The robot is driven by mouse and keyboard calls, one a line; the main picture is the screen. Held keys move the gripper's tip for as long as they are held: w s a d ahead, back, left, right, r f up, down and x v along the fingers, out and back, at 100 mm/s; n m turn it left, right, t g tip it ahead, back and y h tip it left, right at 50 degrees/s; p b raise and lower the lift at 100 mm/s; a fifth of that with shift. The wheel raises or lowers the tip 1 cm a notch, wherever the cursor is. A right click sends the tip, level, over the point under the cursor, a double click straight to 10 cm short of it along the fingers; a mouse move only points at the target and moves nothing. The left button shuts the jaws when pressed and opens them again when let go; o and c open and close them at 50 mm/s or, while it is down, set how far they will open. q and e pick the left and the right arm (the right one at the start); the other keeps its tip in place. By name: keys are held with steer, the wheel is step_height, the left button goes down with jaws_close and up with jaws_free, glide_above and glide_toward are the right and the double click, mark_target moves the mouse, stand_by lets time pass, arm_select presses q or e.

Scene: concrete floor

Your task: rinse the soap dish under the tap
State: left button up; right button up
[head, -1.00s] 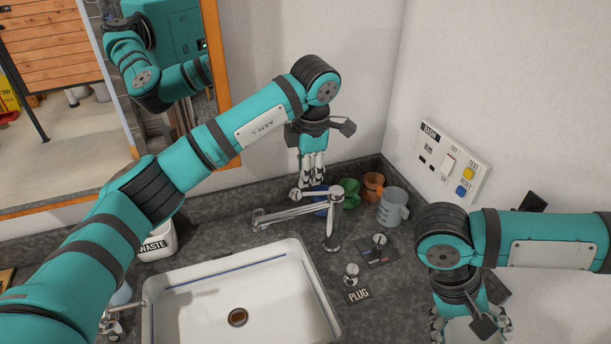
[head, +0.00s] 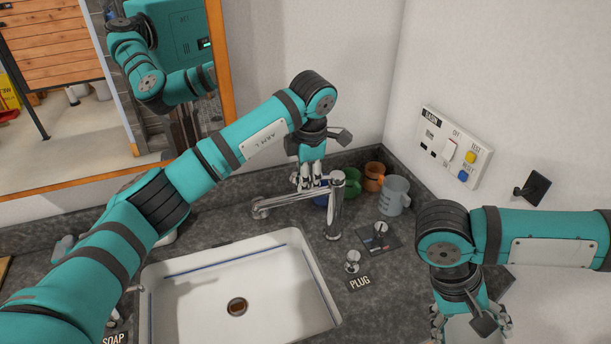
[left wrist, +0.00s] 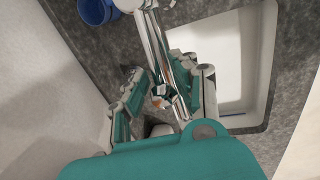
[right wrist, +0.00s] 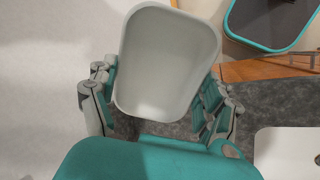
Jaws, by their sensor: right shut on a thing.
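My right gripper (right wrist: 165,100) is shut on a pale grey soap dish (right wrist: 165,55), a shallow tray with rounded corners. In the head view the dish (head: 462,330) shows only partly below my right gripper, right of the sink. The chrome tap (head: 336,205) stands behind the white sink (head: 240,264), its spout reaching left; I see no water stream. My left gripper (head: 310,182) points down just behind the tap's top. In the left wrist view my left gripper's fingers (left wrist: 168,100) are apart, with tap metal showing between them; contact is unclear.
Blue, green (head: 348,186) and orange (head: 373,176) cups and a grey mug (head: 394,195) stand behind the tap. A plug (head: 352,261) sits right of the sink. A switch panel (head: 455,147) is on the right wall; a mirror (head: 225,60) hangs at left.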

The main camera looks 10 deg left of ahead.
arm_select(q)
steer(key=shift+w, duration=0.1)
jaws_close()
